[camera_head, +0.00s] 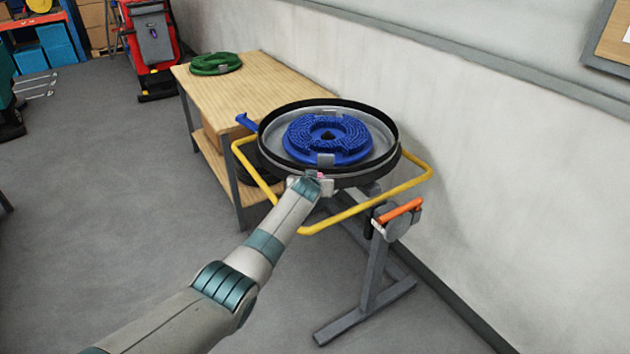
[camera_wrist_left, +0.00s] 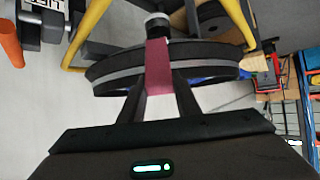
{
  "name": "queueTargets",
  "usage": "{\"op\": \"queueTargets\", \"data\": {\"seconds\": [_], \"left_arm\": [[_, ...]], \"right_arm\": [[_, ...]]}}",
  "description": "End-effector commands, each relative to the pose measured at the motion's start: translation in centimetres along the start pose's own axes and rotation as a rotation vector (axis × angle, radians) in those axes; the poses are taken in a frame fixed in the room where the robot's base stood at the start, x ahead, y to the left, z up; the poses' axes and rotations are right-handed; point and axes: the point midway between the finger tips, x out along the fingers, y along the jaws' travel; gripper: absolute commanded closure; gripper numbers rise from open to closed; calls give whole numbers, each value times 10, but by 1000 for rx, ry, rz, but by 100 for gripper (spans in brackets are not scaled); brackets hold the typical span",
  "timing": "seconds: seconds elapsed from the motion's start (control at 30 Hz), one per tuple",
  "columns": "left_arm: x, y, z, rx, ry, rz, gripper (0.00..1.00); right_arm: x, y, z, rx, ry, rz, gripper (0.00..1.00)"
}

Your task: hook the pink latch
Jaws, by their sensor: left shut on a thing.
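The pink latch (camera_wrist_left: 159,66) is a short strap lying across the black rim of the round pan (camera_wrist_left: 112,72) in the left wrist view. One end meets a dark round part with a pale band (camera_wrist_left: 157,24). My right gripper is out of view.
A blue brush disc (camera_head: 312,151) sits in the pan, a blue latch (camera_head: 246,122) sticks out at its left. A yellow bar (camera_head: 366,203) surrounds the pan, with an orange handle (camera_head: 401,211) at right. A wooden bench (camera_head: 240,88) stands behind, the wall right.

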Motion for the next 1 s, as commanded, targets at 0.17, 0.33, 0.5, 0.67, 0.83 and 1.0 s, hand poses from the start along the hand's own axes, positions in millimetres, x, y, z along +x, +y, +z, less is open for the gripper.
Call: {"op": "queueTargets", "data": {"seconds": [0.17, 0.33, 0.5, 0.67, 0.83, 1.0], "left_arm": [[3, 0, -5, -1, -54, 0, 100], [5, 0, -6, -1, -84, 0, 100], [5, 0, -8, 0, -92, 0, 100], [5, 0, -8, 0, -91, 0, 100], [5, 0, -8, 0, -91, 0, 58], [5, 0, -8, 0, -91, 0, 52]], "right_arm": [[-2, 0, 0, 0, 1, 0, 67], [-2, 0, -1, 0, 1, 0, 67], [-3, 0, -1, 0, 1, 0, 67], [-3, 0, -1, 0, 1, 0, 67], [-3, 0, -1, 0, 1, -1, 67], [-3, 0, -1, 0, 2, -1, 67]]}}
